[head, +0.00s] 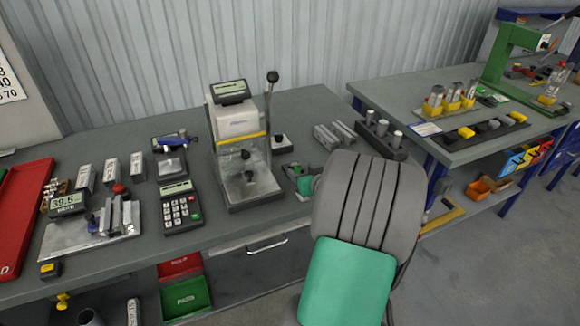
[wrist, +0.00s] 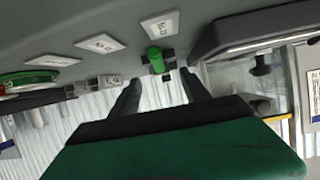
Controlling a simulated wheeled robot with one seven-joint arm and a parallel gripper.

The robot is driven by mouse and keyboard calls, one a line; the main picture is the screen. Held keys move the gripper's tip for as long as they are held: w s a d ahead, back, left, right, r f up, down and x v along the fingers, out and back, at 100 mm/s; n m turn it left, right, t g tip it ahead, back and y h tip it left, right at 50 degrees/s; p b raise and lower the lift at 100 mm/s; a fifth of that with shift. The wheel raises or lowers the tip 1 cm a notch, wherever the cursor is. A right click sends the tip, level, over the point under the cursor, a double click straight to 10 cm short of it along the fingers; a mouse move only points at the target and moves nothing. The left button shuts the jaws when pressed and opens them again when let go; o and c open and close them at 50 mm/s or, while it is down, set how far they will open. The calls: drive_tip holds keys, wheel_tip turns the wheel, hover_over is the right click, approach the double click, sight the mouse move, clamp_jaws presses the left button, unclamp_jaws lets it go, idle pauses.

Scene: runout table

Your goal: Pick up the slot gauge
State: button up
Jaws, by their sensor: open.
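A small green cylinder with dark pieces at its sides (wrist: 156,60) stands out in the wrist view, just beyond my fingertips and roughly between them. It may be the slot gauge, but I cannot tell for sure. My gripper (wrist: 160,84) is open, with two dark fingers apart and nothing between them. In the head view my arm's grey and green links hide much of the table's right front, and the gripper is largely hidden there.
A press with a display (head: 238,145) stands left of my arm. A dark holder with grey cylinders (head: 381,138) is behind it. A calculator-like keypad (head: 180,207) and a measuring stand (head: 92,232) lie farther left. White labelled plates (wrist: 160,25) lie near the green cylinder.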

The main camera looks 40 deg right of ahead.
sight(296, 165)
drive_tip(key=shift+w+r+p, duration=0.15)
drive_tip(key=shift+w+p, duration=0.2)
drive_tip(key=shift+w, duration=0.3)
drive_tip(key=p+x, duration=0.1)
drive_tip(key=x, duration=0.3)
drive_tip(key=shift+w+d, duration=0.25)
clamp_jaws()
